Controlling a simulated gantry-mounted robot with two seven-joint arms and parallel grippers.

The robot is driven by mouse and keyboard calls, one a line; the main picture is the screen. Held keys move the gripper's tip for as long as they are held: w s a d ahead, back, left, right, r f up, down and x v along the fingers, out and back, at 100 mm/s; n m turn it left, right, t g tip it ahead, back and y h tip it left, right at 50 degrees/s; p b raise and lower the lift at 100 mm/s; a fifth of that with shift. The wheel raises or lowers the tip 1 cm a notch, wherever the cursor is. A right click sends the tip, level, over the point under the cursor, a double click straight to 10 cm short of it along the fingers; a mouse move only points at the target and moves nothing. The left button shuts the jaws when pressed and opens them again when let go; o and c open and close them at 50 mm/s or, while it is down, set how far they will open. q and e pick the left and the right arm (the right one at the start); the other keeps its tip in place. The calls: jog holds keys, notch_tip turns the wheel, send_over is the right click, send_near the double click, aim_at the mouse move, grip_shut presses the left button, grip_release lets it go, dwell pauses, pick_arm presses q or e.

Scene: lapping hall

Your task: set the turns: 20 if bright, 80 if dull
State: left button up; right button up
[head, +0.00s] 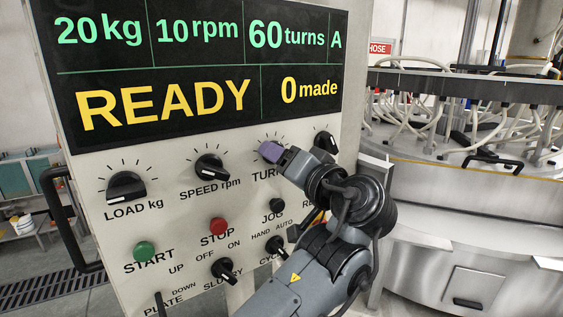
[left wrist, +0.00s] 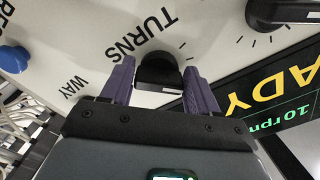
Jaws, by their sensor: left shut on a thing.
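The black turns knob (left wrist: 158,72) sits between the two purple fingers of my left gripper (left wrist: 158,82) in the left wrist view. In the head view, my left gripper (head: 270,151) is at the panel above the partly covered TURNS label, its fingers hiding the knob. It is shut on the knob. The display (head: 200,65) reads 20 kg, 10 rpm, 60 turns, A, with READY and 0 made below. No workpiece that I can tell as bright or dull shows. My right gripper is not in view.
The load knob (head: 126,187) and speed knob (head: 209,167) are left of my gripper; another knob (head: 326,142) is close on its right. Below are the green START button (head: 145,252), the red STOP button (head: 218,226) and small switches. A black handle (head: 65,220) sticks out at the left.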

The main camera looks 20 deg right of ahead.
pick_arm(q)
jog(key=n, duration=0.3)
jog(key=shift+d+n+p, duration=0.1)
jog(key=shift+n+p, duration=0.3)
jog(key=n, duration=0.2)
jog(key=shift+n+p, duration=0.3)
jog(key=shift+p, duration=0.1)
jog(key=n+p, duration=0.1)
jog(key=n, duration=0.3)
jog(key=shift+d, duration=0.15)
jog(key=shift+n+p, duration=0.3)
jog(key=shift+n, duration=0.3)
jog(key=o, duration=1)
jog(key=shift+c, duration=0.2)
